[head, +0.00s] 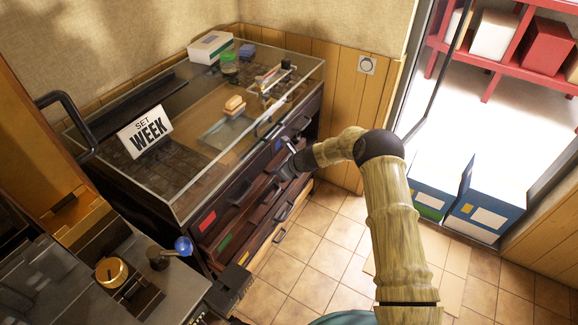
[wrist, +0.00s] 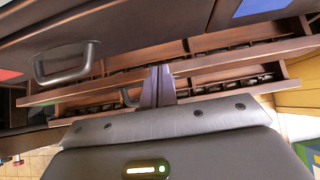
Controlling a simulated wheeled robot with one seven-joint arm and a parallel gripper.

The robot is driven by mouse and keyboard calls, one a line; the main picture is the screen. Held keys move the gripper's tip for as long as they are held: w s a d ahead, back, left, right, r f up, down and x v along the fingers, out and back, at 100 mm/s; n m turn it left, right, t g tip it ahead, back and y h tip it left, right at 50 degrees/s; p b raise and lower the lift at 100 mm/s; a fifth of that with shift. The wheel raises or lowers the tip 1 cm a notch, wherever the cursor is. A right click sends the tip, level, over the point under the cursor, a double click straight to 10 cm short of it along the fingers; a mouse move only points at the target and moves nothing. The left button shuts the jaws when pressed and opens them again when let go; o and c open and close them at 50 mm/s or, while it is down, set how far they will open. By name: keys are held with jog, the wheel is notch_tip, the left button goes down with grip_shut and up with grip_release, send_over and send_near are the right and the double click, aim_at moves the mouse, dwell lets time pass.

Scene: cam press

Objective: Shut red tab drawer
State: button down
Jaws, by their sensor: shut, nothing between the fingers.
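The red tab (head: 207,221) marks a drawer at the left end of the cabinet front in the head view. The wrist view shows a red tab (wrist: 8,74) at the left edge, beside a dark handle (wrist: 67,62). Long brown drawer edges with compartments show behind my fingers, so drawers here stand partly out; how far the red one is out is hard to tell. My gripper (head: 285,172) is at the right part of the drawer fronts. In the wrist view my gripper (wrist: 158,72) is shut and empty, its tips over a drawer edge; contact cannot be told.
A green tab (head: 225,243) sits on the drawer below, a blue tab (head: 278,145) further right. The glass-topped cabinet carries a "SET WEEK" sign (head: 146,131). Blue boxes (head: 490,207) stand right. Tiled floor between is clear.

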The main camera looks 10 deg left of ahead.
jog(key=v, duration=0.9)
jog(key=shift+s+r+b, duration=0.2)
jog(key=shift+r+b, duration=0.2)
jog(key=shift+b, duration=0.05)
jog(key=shift+w, duration=0.1)
jog(key=shift+r, duration=0.1)
jog(key=s+d+r+n+h+p, duration=0.3)
jog(key=s+d+r+n+h, duration=0.1)
jog(key=s+d+r+n, duration=0.6)
jog(key=s+d+r+n+h+p, duration=0.4)
jog(key=s+d+r+n, duration=0.7)
jog(key=s+d, duration=0.4)
jog(key=s+n, duration=0.1)
jog(key=s, duration=0.4)
jog(key=shift+s+d+r+g, duration=0.2)
jog(key=shift+s+d+g, duration=0.1)
jog(key=shift+d+g, duration=0.1)
